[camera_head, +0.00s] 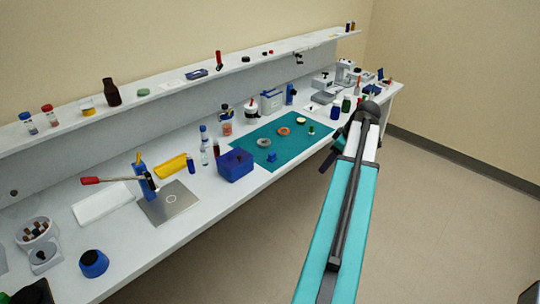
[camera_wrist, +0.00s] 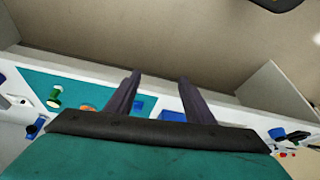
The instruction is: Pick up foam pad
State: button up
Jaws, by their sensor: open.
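I cannot tell for sure which thing is the foam pad. My gripper (camera_wrist: 158,76) is open in the wrist view, its two dark fingers apart with nothing held between them. A blue block (camera_wrist: 172,116) shows between and behind the fingers, low in the picture; part of it is hidden by the gripper body. In the head view my gripper (camera_head: 332,150) hangs beside the bench's front edge, near the right end of the teal mat (camera_head: 245,142), partly hidden by the arm.
On the mat are a grey ring (camera_head: 264,142), an orange ring (camera_head: 284,131) and a small blue block (camera_head: 271,157). A dark blue box (camera_head: 236,165) stands at its front left. Bottles and jars crowd the bench's back and right end. Open floor (camera_head: 450,190) lies right.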

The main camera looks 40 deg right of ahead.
aim_at(272, 156)
jog(key=i, duration=0.85)
